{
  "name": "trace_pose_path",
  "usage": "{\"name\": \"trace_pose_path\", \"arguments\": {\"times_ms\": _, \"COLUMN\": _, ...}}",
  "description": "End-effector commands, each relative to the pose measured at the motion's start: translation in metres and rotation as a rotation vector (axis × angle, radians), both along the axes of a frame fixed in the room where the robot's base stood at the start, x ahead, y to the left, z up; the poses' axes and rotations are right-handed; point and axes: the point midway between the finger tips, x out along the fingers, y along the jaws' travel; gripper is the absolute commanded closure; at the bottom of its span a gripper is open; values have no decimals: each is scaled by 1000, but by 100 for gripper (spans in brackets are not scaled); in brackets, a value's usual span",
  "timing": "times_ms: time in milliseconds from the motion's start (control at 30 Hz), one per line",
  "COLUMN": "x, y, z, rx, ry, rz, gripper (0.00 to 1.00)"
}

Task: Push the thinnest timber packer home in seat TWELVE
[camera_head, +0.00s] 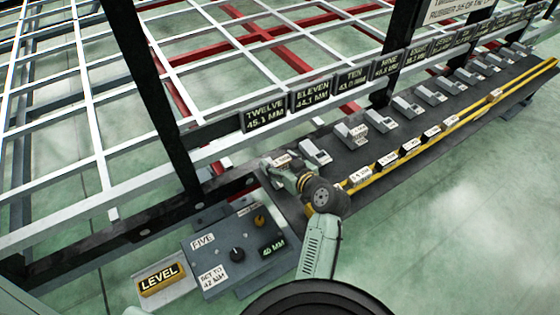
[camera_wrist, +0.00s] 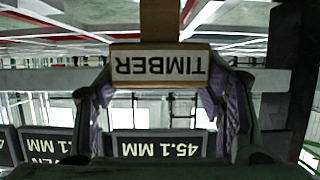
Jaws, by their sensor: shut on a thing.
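My gripper (camera_wrist: 160,95) is shut on a timber packer (camera_wrist: 160,68), a pale brown block whose end label reads TIMBER, upside down in the wrist view. A finger lies along each side of it. In the head view my gripper (camera_head: 280,170) is at the near end of the rail, just below the TWELVE sign (camera_head: 264,118), which reads 45.1 MM. The 45.1 MM sign also shows in the wrist view (camera_wrist: 162,145), beyond the fingers. The seat opening itself is hidden by my gripper and the packer, so how deep the packer sits cannot be told.
Signs for ELEVEN (camera_head: 313,95) and TEN (camera_head: 352,80) continue along the frame. A dark rack (camera_head: 375,140) with several grey seats and labelled pieces runs right. A control box (camera_head: 235,250) and LEVEL plate (camera_head: 162,279) stand at lower left. Dark posts rise nearby.

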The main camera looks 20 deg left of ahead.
Motion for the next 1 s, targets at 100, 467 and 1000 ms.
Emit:
{"name": "trace_pose_path", "arguments": {"times_ms": 100, "x": 0, "y": 0, "z": -4, "rx": 0, "ry": 0, "rz": 0, "gripper": 65}}
{"name": "trace_pose_path", "arguments": {"times_ms": 467, "x": 0, "y": 0, "z": -13, "rx": 0, "ry": 0, "rz": 0, "gripper": 65}}
{"name": "trace_pose_path", "arguments": {"times_ms": 1000, "x": 0, "y": 0, "z": -27, "rx": 0, "ry": 0, "rz": 0, "gripper": 65}}
